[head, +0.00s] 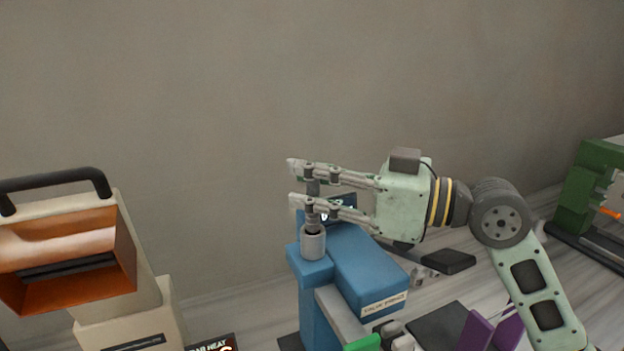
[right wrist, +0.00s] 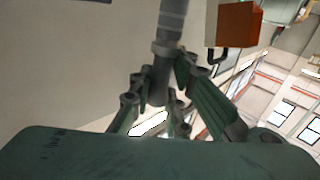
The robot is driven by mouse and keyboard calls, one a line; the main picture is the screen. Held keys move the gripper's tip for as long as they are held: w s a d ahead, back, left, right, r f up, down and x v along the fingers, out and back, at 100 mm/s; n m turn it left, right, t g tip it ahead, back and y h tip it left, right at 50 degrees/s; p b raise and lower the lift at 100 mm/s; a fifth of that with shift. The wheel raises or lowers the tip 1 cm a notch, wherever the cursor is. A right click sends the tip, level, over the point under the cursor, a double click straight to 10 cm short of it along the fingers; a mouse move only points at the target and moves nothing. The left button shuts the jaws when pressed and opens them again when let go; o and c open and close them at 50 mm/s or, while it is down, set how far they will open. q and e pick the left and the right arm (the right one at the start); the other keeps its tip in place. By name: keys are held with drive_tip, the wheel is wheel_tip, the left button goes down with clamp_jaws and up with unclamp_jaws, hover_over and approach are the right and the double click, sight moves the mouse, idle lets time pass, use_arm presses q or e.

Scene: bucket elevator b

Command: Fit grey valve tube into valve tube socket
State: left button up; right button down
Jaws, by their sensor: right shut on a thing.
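My right gripper (head: 299,185) is shut on the grey valve tube (head: 313,188), with one finger on either side. The tube is upright above a short grey cylinder (head: 313,246), which looks like the valve tube socket, at the left end of a blue fixture (head: 368,268). The lower finger hides part of the tube, so I cannot tell whether its end is inside the cylinder. In the right wrist view the grey tube (right wrist: 163,82), with a pale collar, stands between the fingers. My left gripper is not in view.
A cream machine (head: 118,290) with an orange hood and dark handle stands at the left. Green and purple parts (head: 478,334) lie at the front right. A dark tray (head: 448,262) lies behind my right arm, and a green machine (head: 578,188) stands at the far right.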

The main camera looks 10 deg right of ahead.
drive_tip(key=shift+s+f+b, duration=0.1)
drive_tip(key=shift+f+b, duration=0.9)
drive_tip(key=shift+f, duration=0.2)
drive_tip(key=shift+s+f+b, duration=0.1)
drive_tip(key=shift+f+b, duration=0.35)
drive_tip(key=shift+f, duration=0.15)
drive_tip(key=shift+r, duration=0.2)
drive_tip(key=shift+w+r+p, duration=0.2)
drive_tip(key=shift+r+p, duration=0.5)
drive_tip(key=shift+p, duration=0.05)
drive_tip(key=shift+r+p, duration=0.9)
drive_tip(key=shift+r, duration=0.25)
